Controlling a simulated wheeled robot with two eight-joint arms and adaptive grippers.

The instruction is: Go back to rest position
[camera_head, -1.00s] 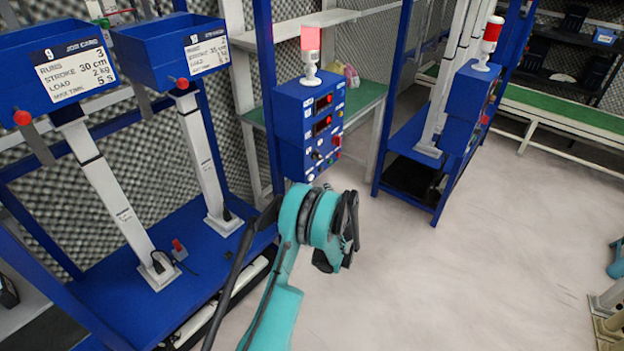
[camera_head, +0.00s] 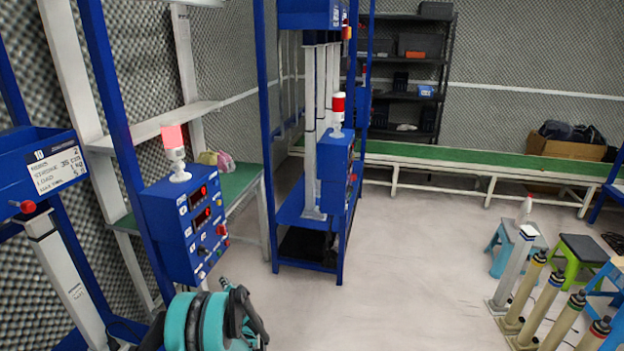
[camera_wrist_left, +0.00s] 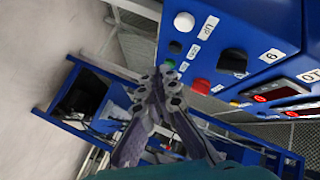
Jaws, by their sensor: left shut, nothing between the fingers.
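My left arm, teal with black rings, comes into the head view at the bottom left. Its dark gripper (camera_head: 250,322) is at the bottom edge, only partly visible behind the teal wrist. In the left wrist view the grey fingers of the left gripper (camera_wrist_left: 165,82) meet at their tips, with nothing between them. In that view they appear just in front of the blue control box (camera_wrist_left: 245,45) and its buttons; I cannot tell the gap. The same control box (camera_head: 183,225) stands behind the arm in the head view. My right gripper is not in view.
A long green conveyor (camera_head: 480,160) runs along the back. Stools (camera_head: 575,250) and several posts (camera_head: 525,290) stand at right. Open floor (camera_head: 420,270) lies between.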

